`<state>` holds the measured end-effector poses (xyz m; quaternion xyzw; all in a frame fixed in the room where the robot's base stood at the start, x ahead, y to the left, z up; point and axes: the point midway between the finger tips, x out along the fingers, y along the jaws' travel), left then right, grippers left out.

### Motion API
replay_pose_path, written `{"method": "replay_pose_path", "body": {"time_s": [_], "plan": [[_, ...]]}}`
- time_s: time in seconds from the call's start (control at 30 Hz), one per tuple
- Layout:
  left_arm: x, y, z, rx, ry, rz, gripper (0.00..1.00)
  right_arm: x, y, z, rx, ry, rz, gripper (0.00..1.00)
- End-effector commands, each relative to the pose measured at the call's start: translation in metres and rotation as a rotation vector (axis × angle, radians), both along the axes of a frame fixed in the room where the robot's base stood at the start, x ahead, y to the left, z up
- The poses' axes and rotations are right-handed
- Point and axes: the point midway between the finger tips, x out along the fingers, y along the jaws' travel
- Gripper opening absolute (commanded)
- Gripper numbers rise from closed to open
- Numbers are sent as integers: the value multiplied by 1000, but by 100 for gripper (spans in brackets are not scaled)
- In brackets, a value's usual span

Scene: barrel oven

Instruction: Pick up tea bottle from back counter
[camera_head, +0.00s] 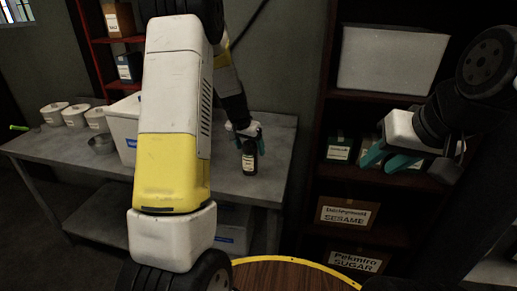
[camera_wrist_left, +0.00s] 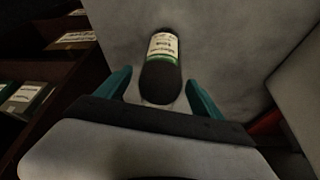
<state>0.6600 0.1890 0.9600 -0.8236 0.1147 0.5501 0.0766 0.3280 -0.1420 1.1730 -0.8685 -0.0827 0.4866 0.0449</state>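The tea bottle (camera_head: 249,161) is dark with a pale label and stands on the grey back counter (camera_head: 272,150), near its right end. My left gripper (camera_head: 248,140) is at the bottle's upper part in the head view. In the left wrist view the bottle (camera_wrist_left: 162,48) lies between the two teal fingers of my left gripper (camera_wrist_left: 160,92), with a gap on each side. The fingers are open; I cannot tell how deep the bottle sits between them. My right gripper (camera_head: 388,160) is open and empty, in front of the shelf at the right.
White lidded canisters (camera_head: 75,115), a metal pot (camera_head: 101,144) and a white bin (camera_head: 125,128) stand left on the counter. A dark shelf (camera_head: 325,130) with labelled boxes, including SESAME (camera_head: 346,214), is at right. A round wooden top (camera_head: 285,277) is in front.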

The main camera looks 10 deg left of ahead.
Motion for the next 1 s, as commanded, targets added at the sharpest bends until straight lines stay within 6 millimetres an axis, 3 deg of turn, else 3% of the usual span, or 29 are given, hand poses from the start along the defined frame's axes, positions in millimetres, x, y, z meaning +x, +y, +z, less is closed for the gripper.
{"method": "replay_pose_path", "body": {"time_s": [0.03,0.37,0.77,1.0], "plan": [[0,0,0,0,0,0,65,0,0,0,0,0,0,36],[0,0,0,0,0,0,0,0,0,0,0,0,0,36],[1,0,5,0,-3,-1,0,0,0,0,0,0,0,36],[1,0,29,1,-6,-1,0,0,0,0,0,0,0,36]]}}
